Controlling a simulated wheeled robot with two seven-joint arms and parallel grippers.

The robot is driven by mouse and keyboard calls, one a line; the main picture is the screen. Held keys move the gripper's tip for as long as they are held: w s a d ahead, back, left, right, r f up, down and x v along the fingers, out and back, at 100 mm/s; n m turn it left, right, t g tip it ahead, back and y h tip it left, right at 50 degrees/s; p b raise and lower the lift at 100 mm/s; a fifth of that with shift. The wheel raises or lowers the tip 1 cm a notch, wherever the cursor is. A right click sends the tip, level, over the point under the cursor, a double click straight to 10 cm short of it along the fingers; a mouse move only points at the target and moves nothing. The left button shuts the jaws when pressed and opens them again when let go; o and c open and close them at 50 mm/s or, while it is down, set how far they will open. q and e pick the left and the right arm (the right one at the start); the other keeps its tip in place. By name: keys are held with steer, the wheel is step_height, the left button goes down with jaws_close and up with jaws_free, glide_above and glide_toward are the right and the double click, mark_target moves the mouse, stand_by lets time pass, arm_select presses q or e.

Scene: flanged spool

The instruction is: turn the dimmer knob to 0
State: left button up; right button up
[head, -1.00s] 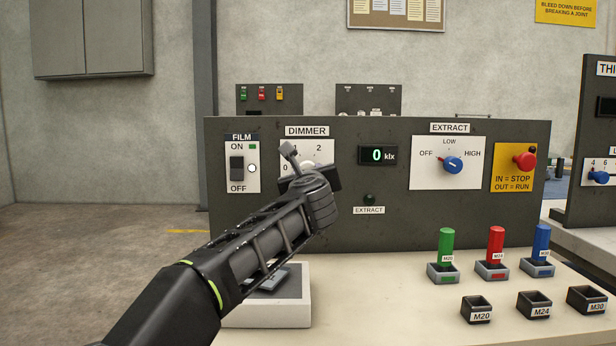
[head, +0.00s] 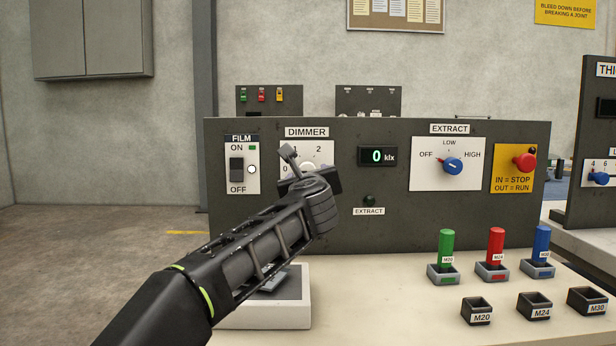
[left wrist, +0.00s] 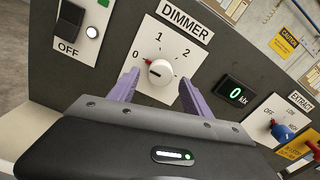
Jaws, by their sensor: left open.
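The dimmer knob (left wrist: 160,72) is a white round knob on a white plate (left wrist: 179,39) marked 0, 1 and 2. In the left wrist view its red pointer is at the 0 mark. In the head view the knob (head: 308,168) is mostly hidden behind my left gripper (head: 308,165). In the left wrist view my left gripper (left wrist: 145,88) is open, its two purple fingers on either side of the knob and apart from it, with a gap showing. The display (head: 377,156) beside the plate reads 0 klx. My right gripper is not in view.
The film switch (head: 237,169) is left of the dimmer. The blue extract knob (head: 453,166) and red stop button (head: 524,162) are to the right. Green, red and blue pegs (head: 446,245) stand in holders on the bench, with empty square sockets (head: 476,311) in front.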

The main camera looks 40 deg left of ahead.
arm_select(q)
steer(key=v, duration=0.6)
steer(key=shift+s+d, duration=0.15)
stand_by(0.3)
